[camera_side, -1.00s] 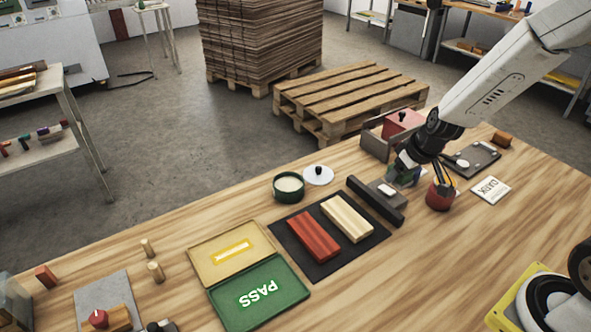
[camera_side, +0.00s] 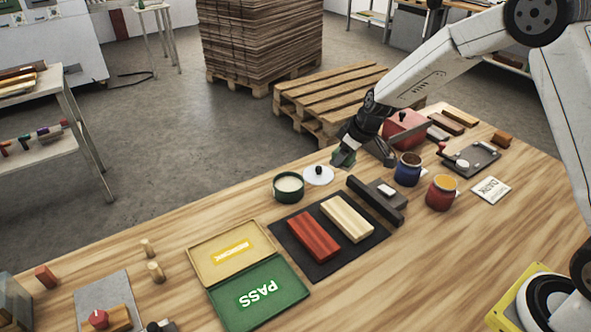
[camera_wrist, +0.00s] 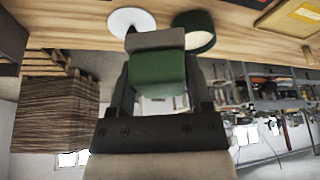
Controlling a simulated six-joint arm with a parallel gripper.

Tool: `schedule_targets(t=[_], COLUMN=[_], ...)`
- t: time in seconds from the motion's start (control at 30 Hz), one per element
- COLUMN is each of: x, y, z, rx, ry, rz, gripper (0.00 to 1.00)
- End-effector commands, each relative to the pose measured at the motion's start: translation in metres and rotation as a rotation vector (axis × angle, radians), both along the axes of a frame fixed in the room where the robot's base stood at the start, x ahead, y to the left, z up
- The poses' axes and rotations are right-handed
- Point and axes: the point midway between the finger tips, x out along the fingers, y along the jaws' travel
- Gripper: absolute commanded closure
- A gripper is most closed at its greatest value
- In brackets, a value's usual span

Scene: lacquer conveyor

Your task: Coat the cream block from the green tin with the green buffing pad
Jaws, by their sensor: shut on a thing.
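The cream block (camera_side: 346,219) lies on a dark mat (camera_side: 334,258) beside a red block (camera_side: 314,237). The green tin (camera_side: 288,187) stands open behind the mat, with pale contents; it also shows in the wrist view (camera_wrist: 204,40). Its white lid (camera_side: 319,176) lies on the table just right of it. My gripper (camera_side: 345,155) is raised above the table, behind and to the right of the lid. The pad touches nothing else that I can see.
A dark rest (camera_side: 377,200) with a pale piece stands right of the mat. Blue (camera_side: 407,171) and red (camera_side: 440,194) open jars are further right. A tray (camera_side: 258,297) marked PASS lies left of the mat.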

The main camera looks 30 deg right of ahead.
Motion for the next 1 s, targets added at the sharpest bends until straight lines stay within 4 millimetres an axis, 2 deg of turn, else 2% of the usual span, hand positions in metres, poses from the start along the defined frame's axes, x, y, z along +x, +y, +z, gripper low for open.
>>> schedule_targets(t=[0.2,0.5,0.7,1.0], x=[0.036,0.076,0.092,0.1], y=[0.027,0.067,0.088,0.1], z=[-0.007,-0.018,-0.024,-0.026], rx=[-0.001,-0.005,-0.009,-0.013], ry=[0.0,-0.002,-0.003,-0.005], rz=[0.126,0.291,0.379,0.427], gripper=[0.95,0.95,0.95,0.95])
